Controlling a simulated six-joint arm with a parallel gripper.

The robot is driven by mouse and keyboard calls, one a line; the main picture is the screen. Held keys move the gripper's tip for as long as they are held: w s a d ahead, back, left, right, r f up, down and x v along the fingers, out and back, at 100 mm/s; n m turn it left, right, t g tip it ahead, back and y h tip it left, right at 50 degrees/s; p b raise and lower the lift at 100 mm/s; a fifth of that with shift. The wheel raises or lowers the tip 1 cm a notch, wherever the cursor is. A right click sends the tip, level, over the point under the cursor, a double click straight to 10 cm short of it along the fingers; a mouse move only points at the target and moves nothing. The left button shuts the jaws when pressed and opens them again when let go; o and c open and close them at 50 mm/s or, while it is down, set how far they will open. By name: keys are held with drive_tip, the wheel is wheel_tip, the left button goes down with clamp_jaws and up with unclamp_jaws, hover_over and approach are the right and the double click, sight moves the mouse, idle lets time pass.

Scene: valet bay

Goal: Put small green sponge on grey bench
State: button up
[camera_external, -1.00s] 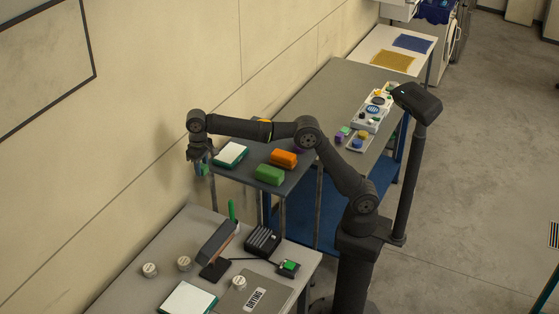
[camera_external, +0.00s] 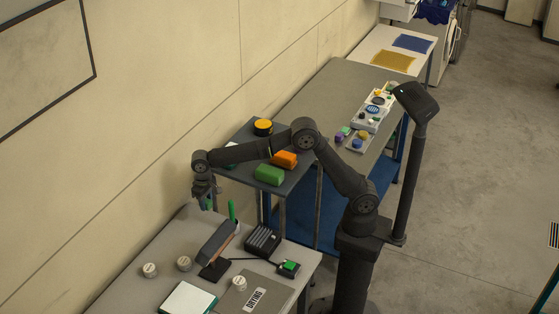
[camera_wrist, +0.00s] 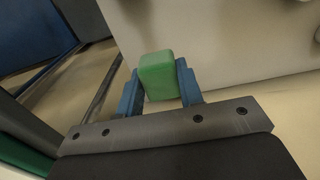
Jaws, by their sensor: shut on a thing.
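The small green sponge (camera_wrist: 158,75) is between the blue fingers of my gripper (camera_wrist: 160,88) in the wrist view, and the gripper is shut on it. In the external view my gripper (camera_external: 206,193) points down near the wall, by the back end of the near grey bench (camera_external: 148,246); a little of the sponge (camera_external: 209,203) shows at its tips. The sponge appears to be above the bench, not on it. The bench's pale top (camera_wrist: 225,45) lies beyond the sponge in the wrist view.
The near bench also holds a tilted dark panel (camera_external: 216,241), several pale round pots, a notepad (camera_external: 188,298) and a black box (camera_external: 263,241). A dark stand behind carries green (camera_external: 269,175) and orange (camera_external: 284,159) blocks.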

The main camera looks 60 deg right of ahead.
hover_over(198, 245)
wheel_tip(198, 245, down, 7)
drive_tip(key=shift+r, duration=0.1)
drive_tip(key=shift+a+f, duration=0.1)
drive_tip(key=shift+f, duration=1.95)
drive_tip(key=o, duration=0.9)
drive_tip(key=shift+f, duration=0.15)
drive_tip(key=shift+o, duration=0.2)
wheel_tip(198, 245, up, 12)
drive_tip(key=shift+r, duration=0.2)
drive_tip(key=shift+f, duration=4.35)
